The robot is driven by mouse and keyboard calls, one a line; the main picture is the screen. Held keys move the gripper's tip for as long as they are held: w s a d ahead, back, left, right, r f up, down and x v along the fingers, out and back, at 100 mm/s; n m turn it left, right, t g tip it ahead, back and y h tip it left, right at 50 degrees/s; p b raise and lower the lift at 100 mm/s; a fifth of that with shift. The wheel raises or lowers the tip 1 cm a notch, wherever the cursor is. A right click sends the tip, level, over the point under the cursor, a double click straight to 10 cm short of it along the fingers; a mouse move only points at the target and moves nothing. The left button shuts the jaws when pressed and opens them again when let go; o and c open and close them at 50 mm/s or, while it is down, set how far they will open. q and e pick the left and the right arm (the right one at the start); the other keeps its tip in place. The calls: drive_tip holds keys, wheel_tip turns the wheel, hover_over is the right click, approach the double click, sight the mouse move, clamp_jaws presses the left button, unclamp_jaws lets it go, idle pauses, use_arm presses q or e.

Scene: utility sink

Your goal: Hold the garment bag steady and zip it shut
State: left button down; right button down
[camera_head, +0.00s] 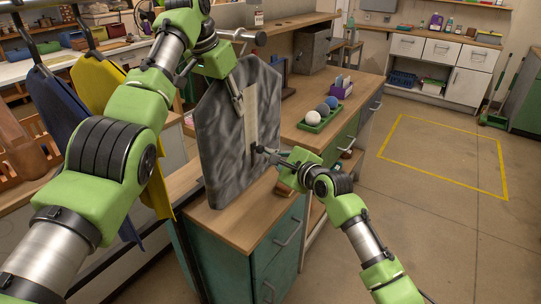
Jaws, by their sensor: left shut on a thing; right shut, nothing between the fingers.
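The garment bag (220,150) is dark grey and mottled, and hangs upright over a wooden bench top, with a pale strip (251,115) down its front. My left gripper (238,103) is at the bag's upper part, beside the top of the pale strip, shut on the bag. My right gripper (257,150) is shut with nothing between its fingers, at the lower end of the pale strip. Whether its tips touch the bag is hard to tell. The zipper pull is too small to make out.
A green tray (312,127) with white, blue and grey balls stands on the wooden counter (300,95) to the right. A purple box (340,88) is behind it. Blue (50,110) and yellow (97,80) garments hang at left. The floor inside the yellow outline (440,160) is clear.

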wheel_tip(320, 180, up, 19)
drive_tip(key=shift+s, duration=0.15)
idle(0.5)
wheel_tip(320, 180, down, 3)
drive_tip(key=w+d, duration=0.2)
drive_tip(key=v, duration=0.9)
drive_tip(key=shift+s+d, duration=0.2)
drive_tip(key=shift+d, duration=0.15)
use_arm(q)
drive_tip(key=c, duration=1.5)
unclamp_jaws()
